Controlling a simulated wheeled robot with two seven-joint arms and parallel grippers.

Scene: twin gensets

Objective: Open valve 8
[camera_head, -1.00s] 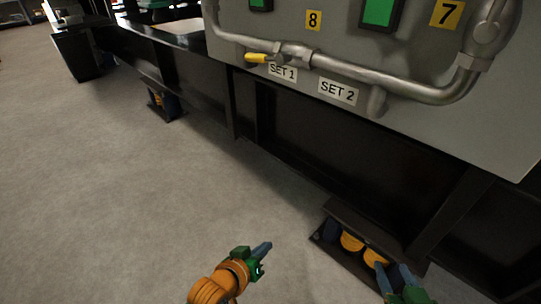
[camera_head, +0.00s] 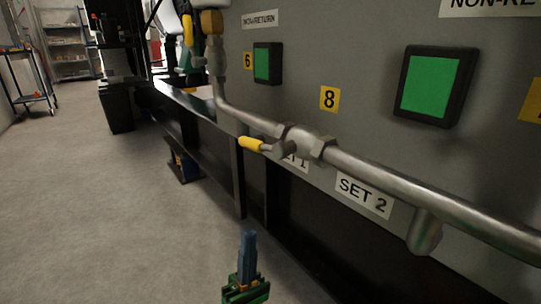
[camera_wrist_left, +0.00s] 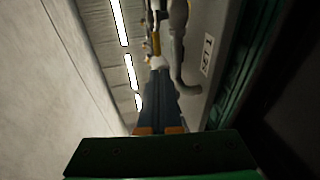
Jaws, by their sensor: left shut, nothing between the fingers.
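My right gripper is not in view.
Signs "SET 1", partly hidden by the valve, and "SET 2" (camera_head: 364,194) are under the pipe. Green screens (camera_head: 430,86) and a "6" label (camera_head: 248,61) are on the panel. A dark frame (camera_head: 210,150) runs below. Floor at left (camera_head: 90,210) is clear; a trolley (camera_head: 30,85) stands farther back.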

